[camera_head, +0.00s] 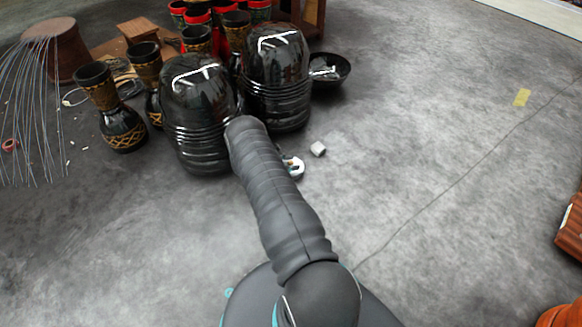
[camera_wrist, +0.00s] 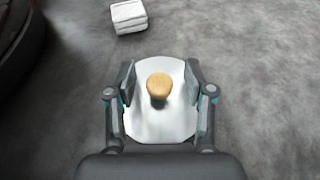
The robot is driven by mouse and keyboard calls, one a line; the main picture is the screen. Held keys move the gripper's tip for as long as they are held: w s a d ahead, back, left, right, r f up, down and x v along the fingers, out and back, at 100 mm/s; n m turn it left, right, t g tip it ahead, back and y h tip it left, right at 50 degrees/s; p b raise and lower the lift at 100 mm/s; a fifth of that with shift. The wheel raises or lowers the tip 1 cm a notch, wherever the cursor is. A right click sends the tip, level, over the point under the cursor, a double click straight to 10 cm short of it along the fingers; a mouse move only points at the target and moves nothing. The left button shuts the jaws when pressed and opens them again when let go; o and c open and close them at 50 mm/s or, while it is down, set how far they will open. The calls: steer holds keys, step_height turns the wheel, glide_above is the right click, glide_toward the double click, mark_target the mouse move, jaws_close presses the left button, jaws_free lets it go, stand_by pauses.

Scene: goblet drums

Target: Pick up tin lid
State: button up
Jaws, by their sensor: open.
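The tin lid (camera_wrist: 160,120) shows in the wrist view as a shiny silver disc with a round tan knob (camera_wrist: 159,86) on top. It lies on the grey floor. My gripper (camera_wrist: 160,82) is open, with one finger on each side of the knob and apart from it. The fingers are over the lid's left and right edges; I cannot tell whether they touch it. In the head view my arm hides most of the gripper and the lid.
A small white block (camera_head: 318,149) lies just beyond the lid. Two large black ribbed vessels (camera_head: 277,80) stand close by on the left, with goblet drums (camera_head: 120,122) and a dark bowl (camera_head: 330,69) around them.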

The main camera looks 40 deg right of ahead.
jaws_close()
steer(key=shift+r, duration=0.15)
